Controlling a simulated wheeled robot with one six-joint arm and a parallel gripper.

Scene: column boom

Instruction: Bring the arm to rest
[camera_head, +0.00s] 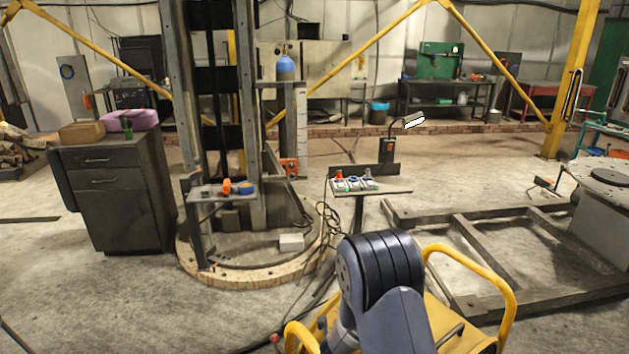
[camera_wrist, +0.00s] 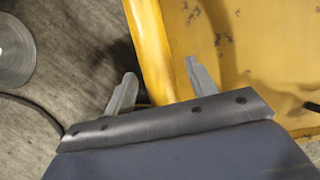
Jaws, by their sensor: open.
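My arm shows at the bottom centre of the head view as a dark, thick joint and link, folded low over a yellow platform. My gripper (camera_wrist: 158,86) shows in the wrist view with its two grey fingers apart and nothing between them but part of a yellow rail (camera_wrist: 150,45). I cannot tell whether the left finger touches the rail. In the head view my gripper is hidden.
A small stand (camera_head: 372,191) with several small items is ahead. A steel column on a round base (camera_head: 215,275) stands left of it, with cables on the floor. A dark drawer cabinet (camera_head: 110,205) is at left. A metal floor frame (camera_head: 480,222) lies at right.

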